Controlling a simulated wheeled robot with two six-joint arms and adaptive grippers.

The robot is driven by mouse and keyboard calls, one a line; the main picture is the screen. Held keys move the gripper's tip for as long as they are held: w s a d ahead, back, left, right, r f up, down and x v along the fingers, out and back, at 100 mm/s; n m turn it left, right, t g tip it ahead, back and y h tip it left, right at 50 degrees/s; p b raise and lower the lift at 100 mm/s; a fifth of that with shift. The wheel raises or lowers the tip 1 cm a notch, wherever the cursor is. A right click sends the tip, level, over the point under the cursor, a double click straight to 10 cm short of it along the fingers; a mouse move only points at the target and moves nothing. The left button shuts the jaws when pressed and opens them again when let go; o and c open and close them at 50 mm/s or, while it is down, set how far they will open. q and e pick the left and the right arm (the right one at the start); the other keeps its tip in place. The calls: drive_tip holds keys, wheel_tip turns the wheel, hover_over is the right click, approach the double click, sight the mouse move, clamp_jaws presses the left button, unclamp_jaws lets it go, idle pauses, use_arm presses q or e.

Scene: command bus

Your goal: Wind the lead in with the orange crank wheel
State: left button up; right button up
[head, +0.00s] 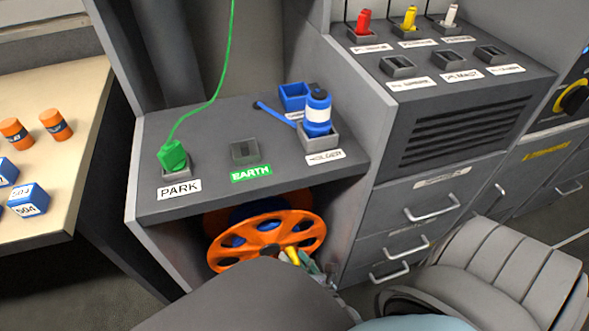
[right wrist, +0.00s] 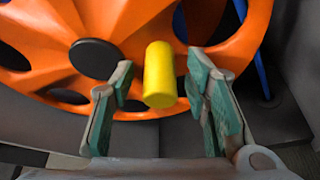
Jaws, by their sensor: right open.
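The orange crank wheel (head: 268,236) stands in the open bay under the grey counter, with a blue drum partly visible behind it. In the right wrist view the orange wheel (right wrist: 150,25) fills the top, with a dark hub (right wrist: 96,58) and a yellow handle (right wrist: 160,75) sticking out. My right gripper (head: 305,262) is at the wheel's lower right rim. In the right wrist view the right gripper (right wrist: 166,95) is open, one finger on each side of the yellow handle, with gaps visible on both sides. My left gripper is not in view.
The counter (head: 215,130) above holds a green plug (head: 172,156) in the PARK socket, an empty EARTH socket (head: 245,151) and a blue-white bottle (head: 317,112) in a holder. A seat (head: 500,280) stands at lower right. Drawers (head: 400,235) with handles are right of the bay.

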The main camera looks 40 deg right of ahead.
sight(275, 258)
clamp_jaws()
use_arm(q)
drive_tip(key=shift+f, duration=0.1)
use_arm(e)
drive_tip(key=shift+a+f+m+b, duration=0.1)
drive_tip(key=shift+f+m+b, duration=0.2)
drive_tip(key=shift+b, duration=0.15)
use_arm(q)
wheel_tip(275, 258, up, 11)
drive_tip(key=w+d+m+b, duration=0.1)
drive_tip(key=b, duration=0.3)
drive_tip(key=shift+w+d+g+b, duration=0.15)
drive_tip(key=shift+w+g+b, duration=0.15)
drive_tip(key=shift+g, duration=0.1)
use_arm(e)
drive_tip(key=shift+w+a+f+m+t+y, duration=0.2)
drive_tip(key=shift+a+f+m+t+y, duration=0.35)
drive_tip(key=shift+m, duration=0.65)
drive_tip(key=shift+w+a+f+m+t+y, duration=0.2)
drive_tip(key=shift+a+f+m+t+y, duration=0.15)
drive_tip(key=shift+a+f+m+t, duration=0.6)
drive_tip(key=shift+d+r+m+g, duration=0.2)
drive_tip(key=shift+r+m+g, duration=0.05)
drive_tip(key=shift+r+g, duration=0.15)
